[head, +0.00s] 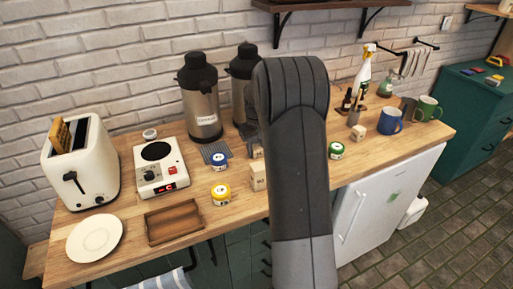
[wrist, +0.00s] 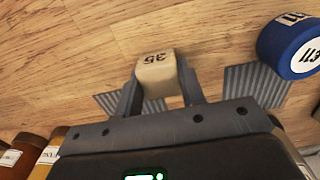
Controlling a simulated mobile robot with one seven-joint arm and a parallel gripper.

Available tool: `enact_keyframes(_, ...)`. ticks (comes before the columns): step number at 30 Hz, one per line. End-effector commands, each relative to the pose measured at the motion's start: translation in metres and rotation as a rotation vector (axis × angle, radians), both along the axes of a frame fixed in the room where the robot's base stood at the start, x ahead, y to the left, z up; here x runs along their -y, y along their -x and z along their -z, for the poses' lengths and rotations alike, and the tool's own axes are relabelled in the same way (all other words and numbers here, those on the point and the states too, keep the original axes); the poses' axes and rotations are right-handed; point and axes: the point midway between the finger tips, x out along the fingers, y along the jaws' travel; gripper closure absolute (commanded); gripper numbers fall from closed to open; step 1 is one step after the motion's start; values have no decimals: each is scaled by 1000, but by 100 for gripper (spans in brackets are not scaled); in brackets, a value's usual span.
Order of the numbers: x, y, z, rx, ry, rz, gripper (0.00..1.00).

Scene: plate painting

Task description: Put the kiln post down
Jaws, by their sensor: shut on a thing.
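The kiln post is a small pale block marked 35 (wrist: 156,72) in the wrist view. My gripper (wrist: 160,90) has its two fingers closed on either side of it. The post is at or close above the wooden counter; I cannot tell whether it touches. Two pale blocks show just left of my arm there, a nearer one (head: 258,176) with dark marks and a farther one (head: 257,151); I cannot tell whether either is the held post.
A blue-topped jar (wrist: 290,45) stands right of the post in the wrist view, with ribbed grey pieces (wrist: 262,84) nearby. Brown jars (wrist: 47,158) are at lower left. The head view shows a yellow jar (head: 221,195), hot plate (head: 160,168), wooden tray (head: 174,222) and dispensers (head: 201,105).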

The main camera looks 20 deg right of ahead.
Motion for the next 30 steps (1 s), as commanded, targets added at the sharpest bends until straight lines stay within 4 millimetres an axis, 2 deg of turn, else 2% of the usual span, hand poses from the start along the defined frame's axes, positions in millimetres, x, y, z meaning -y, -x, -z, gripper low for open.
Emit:
enact_keyframes(6, 0, 0, 3, 0, 0, 0, 88)
enact_keyframes(7, 0, 0, 3, 0, 0, 0, 62)
enact_keyframes(14, 0, 0, 3, 0, 0, 0, 44)
enact_keyframes(23, 0, 0, 0, 1, 0, 0, 42)
enact_keyframes(26, 0, -1, -10, 3, 1, 0, 42)
enact_keyframes(30, 0, 0, -36, 4, 1, 0, 42)
